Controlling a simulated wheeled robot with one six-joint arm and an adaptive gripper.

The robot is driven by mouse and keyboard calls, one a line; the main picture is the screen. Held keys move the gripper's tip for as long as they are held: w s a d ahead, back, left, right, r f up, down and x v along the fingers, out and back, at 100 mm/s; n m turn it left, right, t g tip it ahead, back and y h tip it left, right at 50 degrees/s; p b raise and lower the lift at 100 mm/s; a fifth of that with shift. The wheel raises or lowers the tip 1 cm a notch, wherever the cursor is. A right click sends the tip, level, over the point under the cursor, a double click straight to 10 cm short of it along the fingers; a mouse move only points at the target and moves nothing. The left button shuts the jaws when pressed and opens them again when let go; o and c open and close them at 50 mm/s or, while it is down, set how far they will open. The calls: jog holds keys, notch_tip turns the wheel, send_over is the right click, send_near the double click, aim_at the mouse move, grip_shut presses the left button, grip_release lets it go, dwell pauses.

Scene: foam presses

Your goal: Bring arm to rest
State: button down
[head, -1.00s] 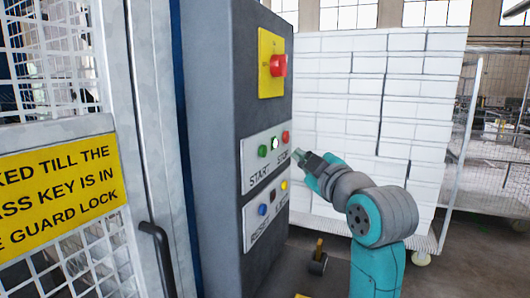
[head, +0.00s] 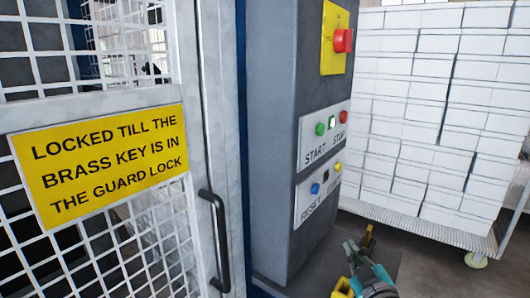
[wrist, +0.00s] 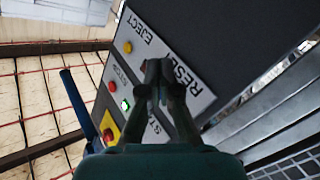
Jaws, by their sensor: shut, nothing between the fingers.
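My gripper (head: 352,248) is low at the bottom right of the head view, in front of the press's control column and below its buttons. In the wrist view my gripper (wrist: 158,78) has its two fingers together at the tips, with nothing between them. Behind the fingers is the control panel, seen turned over, with a RESET and EJECT plate (wrist: 150,45). The fingers hide part of the panel. They appear apart from it, but the distance is hard to tell.
The grey control column (head: 288,120) carries a red knob (head: 343,40), a START/STOP plate (head: 322,140) and a RESET plate (head: 317,190). A guard door with a yellow sign (head: 100,160) stands left. A cart of white blocks (head: 425,110) stands right.

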jog(key=s+f+m+g+h, duration=0.15)
jog(key=s+f+m, duration=0.25)
jog(key=s+f, duration=1.75)
jog(key=s+a+m+g, duration=0.1)
jog(key=s+m, duration=0.2)
jog(key=s, duration=2.2)
jog(key=shift+s+a+f, duration=0.15)
jog(key=shift+s+f, duration=0.1)
jog(key=shift+s, duration=0.15)
jog(key=shift+a+g, duration=0.1)
jog(key=shift+g, duration=0.15)
